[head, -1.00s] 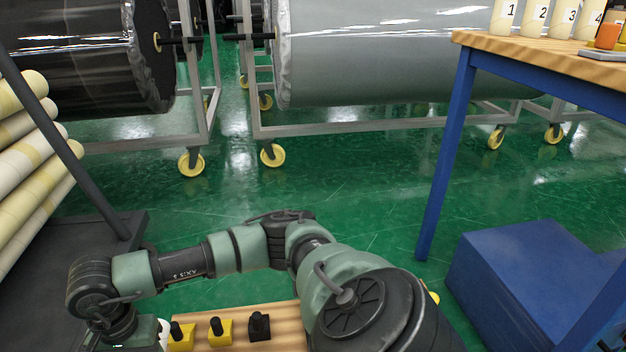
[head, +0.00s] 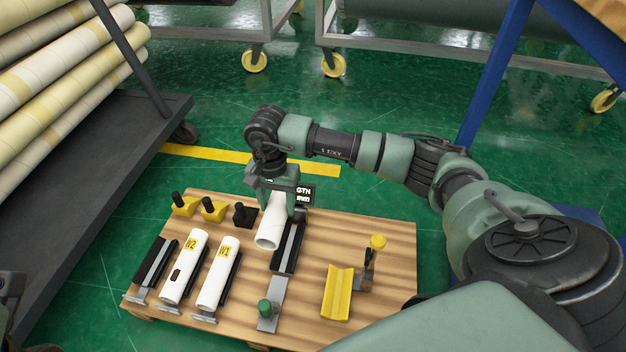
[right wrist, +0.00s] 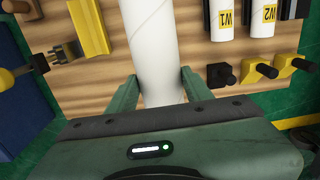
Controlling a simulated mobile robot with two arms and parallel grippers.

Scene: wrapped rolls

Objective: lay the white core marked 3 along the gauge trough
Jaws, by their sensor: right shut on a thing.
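My right gripper (head: 277,196) is shut on a white core (head: 270,232) over the wooden board. The core also shows between the fingers (right wrist: 160,88) in the right wrist view. No number shows on the part of it in sight. In the head view the core overlaps the left side of a dark trough (head: 291,246), which has a small display reading "GTH mm" (head: 304,195) at its far end. The core runs roughly along that trough. I cannot tell whether it touches it; the right wrist view hides the trough behind the core. My left gripper is not in view.
White cores W2 (head: 184,268) and W1 (head: 218,273) lie left of the trough, beside an empty dark holder (head: 155,262). Black-knobbed yellow blocks (head: 184,206) line the far edge.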

